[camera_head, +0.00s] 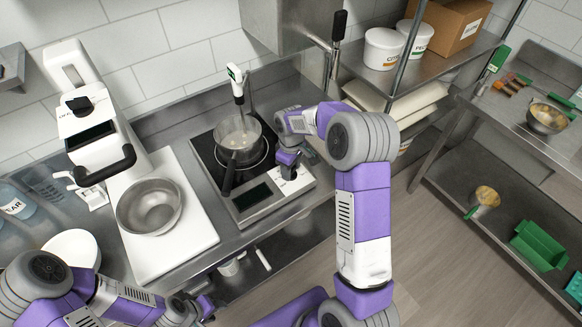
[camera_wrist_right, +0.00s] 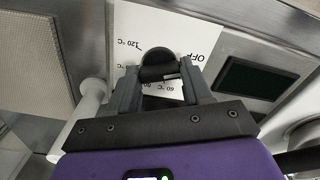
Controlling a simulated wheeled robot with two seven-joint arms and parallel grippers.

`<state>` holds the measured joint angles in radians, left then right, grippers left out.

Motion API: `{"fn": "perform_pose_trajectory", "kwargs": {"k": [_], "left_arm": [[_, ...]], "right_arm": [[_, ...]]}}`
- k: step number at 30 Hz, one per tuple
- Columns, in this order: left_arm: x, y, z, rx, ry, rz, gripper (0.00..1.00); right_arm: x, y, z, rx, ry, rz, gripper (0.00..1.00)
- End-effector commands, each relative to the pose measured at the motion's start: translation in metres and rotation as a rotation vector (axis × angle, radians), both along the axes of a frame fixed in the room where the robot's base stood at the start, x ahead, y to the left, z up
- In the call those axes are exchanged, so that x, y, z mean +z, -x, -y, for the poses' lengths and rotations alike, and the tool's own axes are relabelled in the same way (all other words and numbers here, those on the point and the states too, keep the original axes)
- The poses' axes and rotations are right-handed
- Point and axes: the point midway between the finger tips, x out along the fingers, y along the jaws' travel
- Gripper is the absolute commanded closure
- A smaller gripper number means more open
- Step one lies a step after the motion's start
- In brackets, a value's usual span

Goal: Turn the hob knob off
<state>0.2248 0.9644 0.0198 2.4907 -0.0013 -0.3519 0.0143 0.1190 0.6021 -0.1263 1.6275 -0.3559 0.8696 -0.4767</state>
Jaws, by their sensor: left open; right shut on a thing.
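The black hob knob (camera_wrist_right: 157,50) sits on a white dial plate (camera_wrist_right: 206,27) printed with OFF and temperatures such as 120 °C and 60 °C. My right gripper (camera_wrist_right: 160,74) is shut on the knob, one finger on each side, in the right wrist view. Which mark the knob points at I cannot tell. In the head view my right gripper (camera_head: 288,163) is at the front right of the hob (camera_head: 257,202) and mostly hides the knob. My left gripper (camera_head: 205,305) is open and empty at the lower left, in front of the counter, away from the hob.
A saucepan (camera_head: 240,135) with a thermometer (camera_head: 237,82) stands on the hob, its handle pointing forward. Left of it are a metal bowl (camera_head: 149,206) on a white board (camera_head: 190,237) and a white machine (camera_head: 92,120). A shelf with white tubs (camera_head: 383,48) stands at the right.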

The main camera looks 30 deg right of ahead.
Motion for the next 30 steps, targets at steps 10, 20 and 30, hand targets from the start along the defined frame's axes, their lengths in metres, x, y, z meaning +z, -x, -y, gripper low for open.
{"fn": "perform_pose_trajectory", "kwargs": {"k": [10, 20, 30], "left_arm": [[0.0, 0.0, 0.0, 0.0, 0.0, 0.0, 0.57], [0.0, 0.0, 0.0, 0.0, 0.0, 0.0, 0.57], [0.001, 0.0, 0.0, 0.0, 0.0, 0.0, 0.57]], "right_arm": [[0.001, -0.001, 0.0, 0.008, 0.001, 0.004, 0.82], [0.001, -0.001, 0.0, 0.006, 0.001, 0.003, 0.26], [0.02, -0.001, 0.0, 0.005, 0.001, 0.006, 0.26]]}}
